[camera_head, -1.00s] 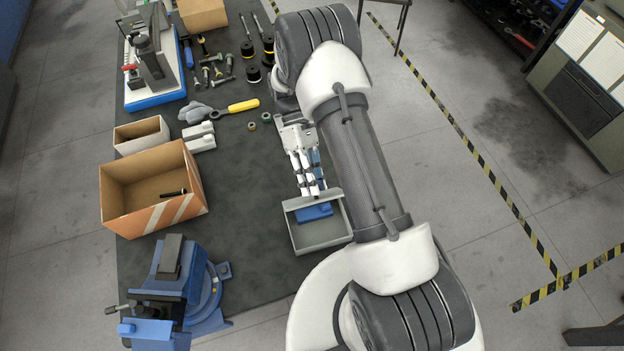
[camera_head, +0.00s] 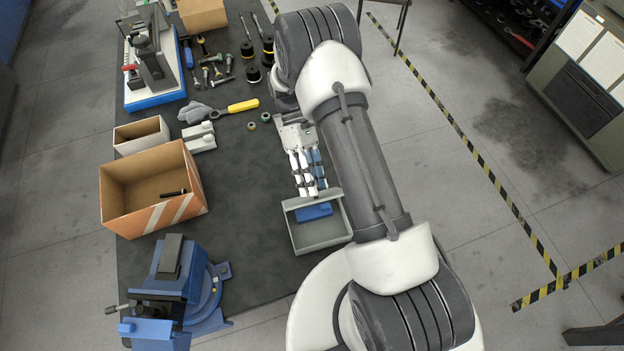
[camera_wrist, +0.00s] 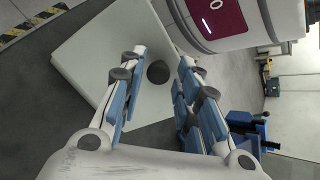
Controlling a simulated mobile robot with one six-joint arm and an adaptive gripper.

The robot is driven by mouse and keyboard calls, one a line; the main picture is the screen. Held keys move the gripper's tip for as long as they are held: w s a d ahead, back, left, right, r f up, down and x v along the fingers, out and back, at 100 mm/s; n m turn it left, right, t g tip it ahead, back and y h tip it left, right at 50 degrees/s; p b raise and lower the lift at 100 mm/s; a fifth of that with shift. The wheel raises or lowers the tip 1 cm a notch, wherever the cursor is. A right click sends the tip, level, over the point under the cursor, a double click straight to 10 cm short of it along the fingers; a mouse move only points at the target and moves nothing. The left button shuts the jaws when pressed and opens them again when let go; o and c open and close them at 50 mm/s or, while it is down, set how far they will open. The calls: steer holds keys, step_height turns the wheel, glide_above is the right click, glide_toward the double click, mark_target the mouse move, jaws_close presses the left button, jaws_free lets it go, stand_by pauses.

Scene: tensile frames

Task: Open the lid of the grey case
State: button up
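The grey case (camera_head: 322,245) sits at the right edge of the dark table in the head view. Its inside shows, with a blue object (camera_head: 314,211) in it. A pale grey panel (camera_wrist: 95,55), seemingly the raised lid, fills much of the wrist view and carries a dark round knob (camera_wrist: 158,72). My gripper (camera_head: 313,190) is at the lid's far side. In the wrist view my gripper (camera_wrist: 161,62) is open, one finger on each side of the knob, with a narrow gap visible. Contact with the lid is unclear. The lid's hinge is hidden.
An open cardboard box (camera_head: 150,195) stands left of the case, beside a smaller box (camera_head: 140,135). A blue vise (camera_head: 175,280) is at the near left. The table between the box and case is clear.

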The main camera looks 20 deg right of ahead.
steer(key=shift+o, duration=0.7)
steer(key=shift+w+r, duration=0.1)
steer(key=shift+w, duration=0.1)
steer(key=v, duration=1.1)
steer(key=shift+w+r, duration=0.15)
